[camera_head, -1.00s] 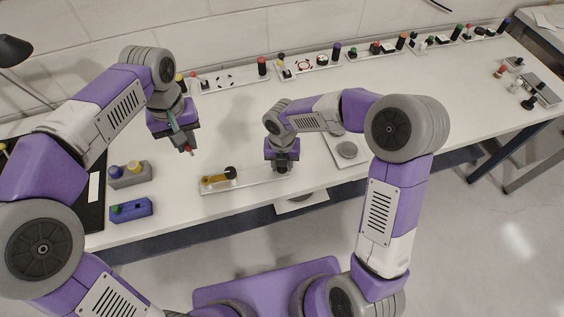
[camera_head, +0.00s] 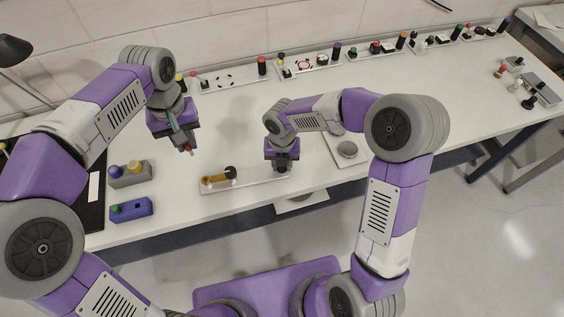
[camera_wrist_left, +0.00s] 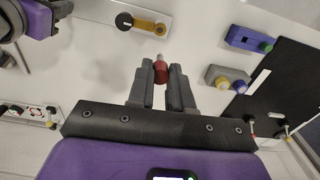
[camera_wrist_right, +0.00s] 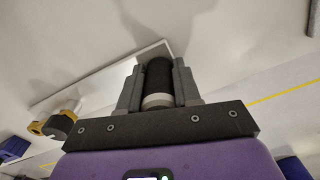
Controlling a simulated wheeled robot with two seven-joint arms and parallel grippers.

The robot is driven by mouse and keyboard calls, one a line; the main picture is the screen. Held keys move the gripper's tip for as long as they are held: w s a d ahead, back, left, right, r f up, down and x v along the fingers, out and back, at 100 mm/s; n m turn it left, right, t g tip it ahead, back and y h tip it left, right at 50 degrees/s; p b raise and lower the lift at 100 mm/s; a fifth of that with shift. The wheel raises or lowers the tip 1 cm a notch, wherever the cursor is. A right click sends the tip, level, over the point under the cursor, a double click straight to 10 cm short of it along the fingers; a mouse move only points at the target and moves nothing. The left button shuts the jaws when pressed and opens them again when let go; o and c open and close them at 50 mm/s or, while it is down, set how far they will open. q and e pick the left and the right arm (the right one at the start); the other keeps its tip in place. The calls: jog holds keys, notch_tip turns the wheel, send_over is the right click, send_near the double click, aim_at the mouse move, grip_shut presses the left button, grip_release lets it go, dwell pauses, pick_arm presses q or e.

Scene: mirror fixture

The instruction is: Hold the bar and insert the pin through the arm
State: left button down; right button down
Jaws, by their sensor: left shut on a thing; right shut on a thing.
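A pale flat bar-shaped plate (camera_head: 255,182) lies near the table's front edge. A yellow arm (camera_head: 213,180) with a black round knob (camera_head: 230,172) sits on its left part; both also show in the left wrist view, the arm here (camera_wrist_left: 150,26). My right gripper (camera_head: 281,166) is at the plate's right end, shut on a black cylinder (camera_wrist_right: 158,80) with a silver band. My left gripper (camera_head: 187,148) is shut on a red pin (camera_wrist_left: 160,72) with a silver tip. It is above the table, behind and left of the yellow arm, apart from it.
A grey box (camera_head: 128,176) with blue and yellow knobs and a blue box (camera_head: 131,208) stand to the left. A black mat (camera_head: 88,205) lies at the far left. Several small fixtures line the back edge. A plate with a round disc (camera_head: 347,149) lies to the right.

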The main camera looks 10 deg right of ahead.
aim_at(193, 155)
dwell(0.4)
pick_arm(q)
notch_tip(193, 155, down, 6)
jog(key=n, duration=0.5)
jog(key=shift+f+n, duration=0.1)
jog(key=shift+n, duration=0.2)
jog(key=shift+f, duration=0.1)
jog(key=shift+f, duration=2.75)
jog(key=shift+f, duration=2.1)
jog(key=c, duration=0.9)
grip_release()
jog(key=shift+c, duration=0.2)
jog(key=shift+r, duration=0.1)
